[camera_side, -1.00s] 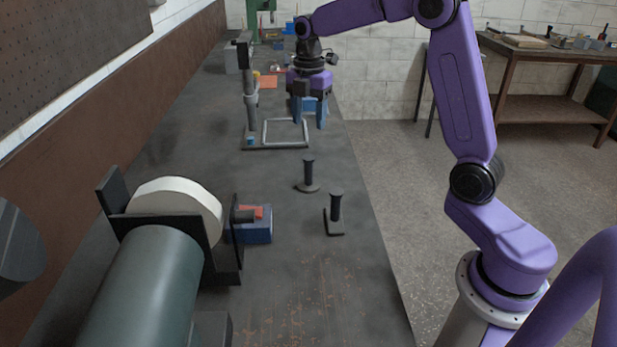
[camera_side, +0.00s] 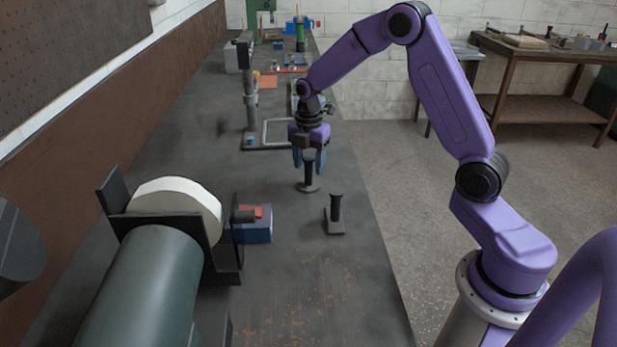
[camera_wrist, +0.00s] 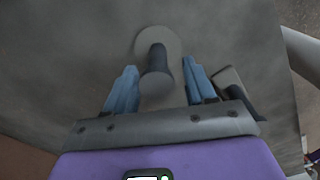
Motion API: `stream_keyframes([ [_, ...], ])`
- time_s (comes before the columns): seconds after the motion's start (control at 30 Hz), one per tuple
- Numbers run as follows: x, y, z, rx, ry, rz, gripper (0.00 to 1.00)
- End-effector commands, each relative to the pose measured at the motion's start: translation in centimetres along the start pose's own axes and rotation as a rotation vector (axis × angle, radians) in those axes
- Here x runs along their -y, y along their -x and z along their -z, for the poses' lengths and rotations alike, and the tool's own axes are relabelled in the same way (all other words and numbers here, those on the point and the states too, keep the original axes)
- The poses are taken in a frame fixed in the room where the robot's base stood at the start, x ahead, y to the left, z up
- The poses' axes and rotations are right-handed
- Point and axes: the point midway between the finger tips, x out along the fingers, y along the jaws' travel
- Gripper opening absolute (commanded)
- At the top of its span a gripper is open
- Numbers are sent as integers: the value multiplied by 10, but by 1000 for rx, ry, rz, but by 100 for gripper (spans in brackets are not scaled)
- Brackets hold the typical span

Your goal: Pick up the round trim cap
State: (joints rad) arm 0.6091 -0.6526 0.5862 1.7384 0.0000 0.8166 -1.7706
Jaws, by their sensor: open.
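The round trim cap (camera_side: 309,185) is a dark piece with a flat round base and an upright stem, standing on the bench. In the wrist view its pale grey disc (camera_wrist: 171,41) and darker stem show ahead of my gripper. My gripper (camera_side: 309,161) points down at the cap, with its blue fingers (camera_wrist: 161,68) open. One finger appears on each side of the stem, with a gap to it on both sides in the wrist view. The fingertips appear above the base. A similar piece with a square base (camera_side: 335,228) stands nearer the side camera.
The square-based piece also shows close outside the right finger in the wrist view (camera_wrist: 232,84).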

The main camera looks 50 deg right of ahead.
Motion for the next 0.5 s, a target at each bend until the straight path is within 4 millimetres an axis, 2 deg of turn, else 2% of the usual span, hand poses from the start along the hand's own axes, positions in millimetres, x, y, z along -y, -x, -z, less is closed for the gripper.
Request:
stream_keyframes([
  [0.23,-2,-35,-3,0,0,2,55],
  [0.5,-3,-43,-2,0,-1,-1,55],
])
